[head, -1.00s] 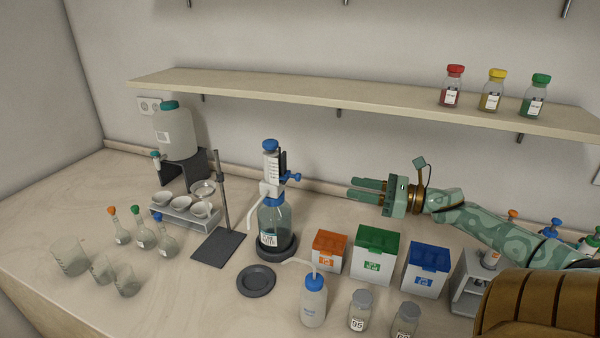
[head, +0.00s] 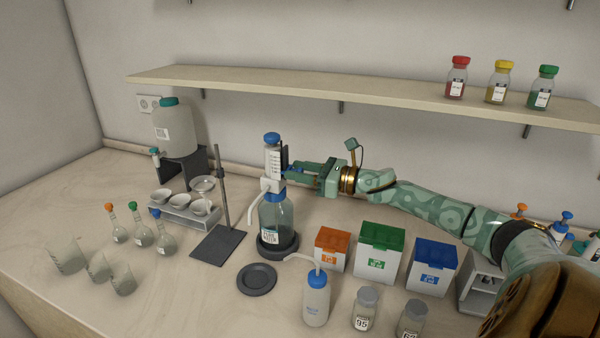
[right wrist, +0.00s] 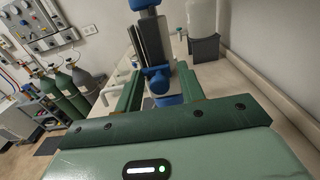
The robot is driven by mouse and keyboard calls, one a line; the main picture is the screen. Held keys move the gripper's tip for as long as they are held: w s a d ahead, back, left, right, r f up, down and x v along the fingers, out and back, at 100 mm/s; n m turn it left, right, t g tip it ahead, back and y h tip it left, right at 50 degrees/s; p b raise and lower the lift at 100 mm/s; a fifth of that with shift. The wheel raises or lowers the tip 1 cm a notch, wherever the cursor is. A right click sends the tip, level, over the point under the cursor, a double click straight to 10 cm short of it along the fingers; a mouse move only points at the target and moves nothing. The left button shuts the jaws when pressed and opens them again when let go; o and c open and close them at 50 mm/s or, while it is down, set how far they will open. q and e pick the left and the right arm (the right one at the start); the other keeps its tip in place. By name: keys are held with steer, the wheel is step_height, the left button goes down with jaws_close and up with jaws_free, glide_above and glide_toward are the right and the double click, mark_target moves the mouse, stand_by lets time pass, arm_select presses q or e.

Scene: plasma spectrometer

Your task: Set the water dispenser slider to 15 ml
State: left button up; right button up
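The water dispenser (head: 276,218) is a clear bottle with a white scaled pump (head: 272,165) and blue cap on top. It stands upright on a dark round base. A dark slider rail runs along the pump's right side. My right gripper (head: 291,170) has its fingertips at the right side of the pump and partly hides the slider. In the right wrist view, the fingers (right wrist: 158,92) are apart, with a blue knob (right wrist: 158,76) between them. Gaps show beside the knob; contact cannot be told. The scale reading is too small to read. My left gripper is not in view.
A stand with a thin rod (head: 222,190) is left of the dispenser. Orange, green (head: 380,255) and blue lidded boxes stand below my right arm. A wash bottle (head: 316,300) and a dark round dish (head: 257,279) are in front. A shelf (head: 330,92) runs above.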

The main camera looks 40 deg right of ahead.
jaws_close()
steer(key=shift+r+p, duration=0.4)
steer(key=shift+r, duration=0.75)
jaws_free()
steer(key=shift+f, duration=0.1)
steer(key=p+v, duration=0.2)
steer(key=v, duration=1.4)
steer(key=shift+p, duration=0.35)
steer(key=shift+s+d, duration=0.1)
